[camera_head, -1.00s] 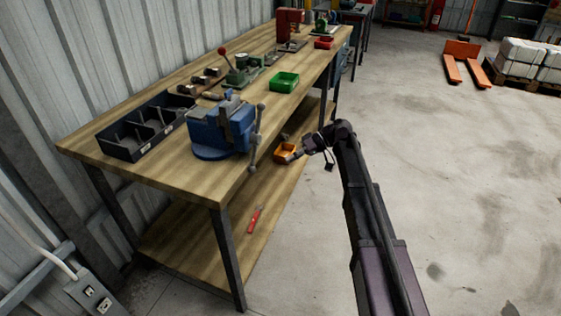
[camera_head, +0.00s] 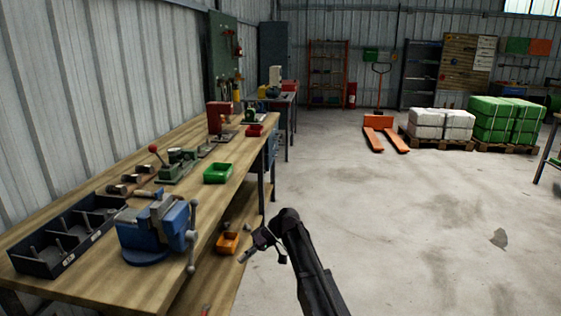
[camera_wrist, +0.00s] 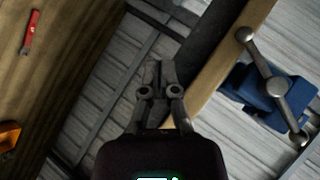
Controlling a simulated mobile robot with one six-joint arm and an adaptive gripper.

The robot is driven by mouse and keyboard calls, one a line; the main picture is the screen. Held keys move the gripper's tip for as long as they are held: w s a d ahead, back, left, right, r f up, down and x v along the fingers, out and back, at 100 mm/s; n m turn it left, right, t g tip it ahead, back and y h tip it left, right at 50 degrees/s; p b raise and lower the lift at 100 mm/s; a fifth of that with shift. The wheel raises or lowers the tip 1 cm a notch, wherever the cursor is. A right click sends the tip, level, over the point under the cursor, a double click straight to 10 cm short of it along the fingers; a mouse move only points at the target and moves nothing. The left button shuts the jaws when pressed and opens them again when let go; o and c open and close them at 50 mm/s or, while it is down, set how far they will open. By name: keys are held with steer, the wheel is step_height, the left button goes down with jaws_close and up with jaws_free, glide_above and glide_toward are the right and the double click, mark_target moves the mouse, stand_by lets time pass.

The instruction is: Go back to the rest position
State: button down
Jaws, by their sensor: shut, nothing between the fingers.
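My gripper (camera_head: 242,258) is at the end of my dark arm, in front of the workbench's right edge in the head view. In the wrist view my gripper (camera_wrist: 158,66) has its fingertips together with nothing between them. The wooden workbench (camera_head: 150,280) runs along the left wall. A blue vise (camera_head: 155,230) sits on the bench top.
A black divided tray (camera_head: 65,240), a green bin (camera_head: 217,173) and a red bin (camera_head: 254,131) are on the bench. A red-handled tool (camera_wrist: 32,32) lies on the shelf. An orange pallet jack (camera_head: 385,135) and wrapped pallets stand farther back. The concrete floor (camera_head: 420,230) at right is clear.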

steer(key=s+d+f+m+t+h, duration=0.2)
steer(key=s+d+f+m+h, duration=0.15)
steer(key=s+d, duration=0.45)
steer(key=s+d+f+m+t+h, duration=0.2)
steer(key=s+d+m+h, duration=0.15)
steer(key=d, duration=0.85)
steer(key=s+d+f+m+t+h, duration=0.2)
steer(key=s+d+f+m+h, duration=0.15)
steer(key=s+d, duration=0.5)
step_height(320, 180, up, 21)
steer(key=w+d+p, duration=0.1)
steer(key=w+p, duration=0.1)
steer(key=p, duration=1.9)
steer(key=shift+d, duration=0.35)
steer(key=shift+r, duration=0.1)
